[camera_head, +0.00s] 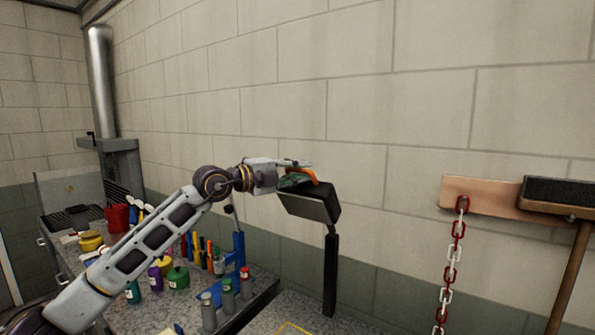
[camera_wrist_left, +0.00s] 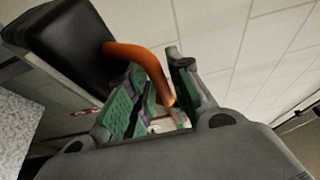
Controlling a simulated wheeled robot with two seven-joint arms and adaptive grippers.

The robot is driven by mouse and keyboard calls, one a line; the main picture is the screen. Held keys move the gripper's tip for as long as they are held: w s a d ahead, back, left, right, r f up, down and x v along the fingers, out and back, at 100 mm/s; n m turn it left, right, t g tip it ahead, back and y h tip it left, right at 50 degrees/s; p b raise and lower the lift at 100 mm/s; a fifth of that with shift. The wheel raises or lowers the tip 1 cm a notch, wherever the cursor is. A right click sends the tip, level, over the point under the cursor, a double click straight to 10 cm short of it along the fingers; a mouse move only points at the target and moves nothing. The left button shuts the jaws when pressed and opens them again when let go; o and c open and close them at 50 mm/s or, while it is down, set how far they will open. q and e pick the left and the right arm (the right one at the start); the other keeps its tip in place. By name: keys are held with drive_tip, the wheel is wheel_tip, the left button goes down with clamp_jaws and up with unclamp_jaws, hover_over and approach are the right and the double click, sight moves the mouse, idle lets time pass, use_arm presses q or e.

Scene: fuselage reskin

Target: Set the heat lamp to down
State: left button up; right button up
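The heat lamp (camera_head: 312,204) has a dark, box-shaped head on top of a black upright post (camera_head: 330,272), and the head sits tilted. It also shows as a black box at the upper left of the left wrist view (camera_wrist_left: 62,42). A curved orange handle (camera_wrist_left: 140,54) comes out of the head. My left gripper (camera_head: 298,172), with green pads, is at the head's upper side. Its fingers stand on both sides of the handle's free end and look closed in on it. The exact contact is partly hidden. My right gripper is in neither view.
A speckled worktop (camera_head: 262,283) at the left carries bottles, a red cup (camera_head: 117,218) and a blue rack (camera_head: 236,262). A red-and-white chain (camera_head: 452,262) and a broom (camera_head: 566,260) hang at the right. The block wall (camera_head: 330,120) is close behind the lamp.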

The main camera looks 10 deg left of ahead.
use_arm(q)
clamp_jaws()
drive_tip(key=shift+f, duration=0.15)
